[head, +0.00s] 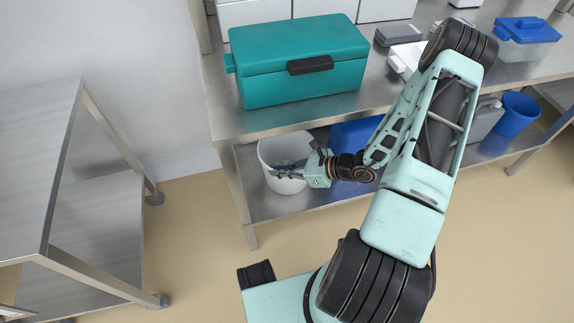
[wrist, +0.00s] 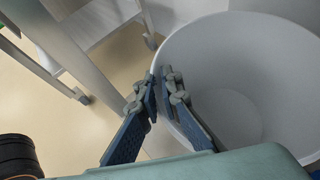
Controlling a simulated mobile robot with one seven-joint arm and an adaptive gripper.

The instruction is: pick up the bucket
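The bucket (head: 271,150) is white, round and open-topped. It stands upright on the lower shelf of the steel table, near its left end. In the wrist view the bucket (wrist: 245,75) fills the right side, and I look down into its empty inside. My gripper (head: 276,172) reaches it from the right in the head view and covers part of its front rim. In the wrist view the fingertips of my gripper (wrist: 160,88) are close together with the rim between them, one finger outside the wall and one inside. They look shut on the rim.
A teal cooler box (head: 280,80) stands on the table top above the bucket. A blue bin (head: 352,135) is right of the bucket on the shelf, partly behind my arm. A blue bucket (head: 518,113) is farther right. A steel cart (head: 85,190) stands left, with open floor between.

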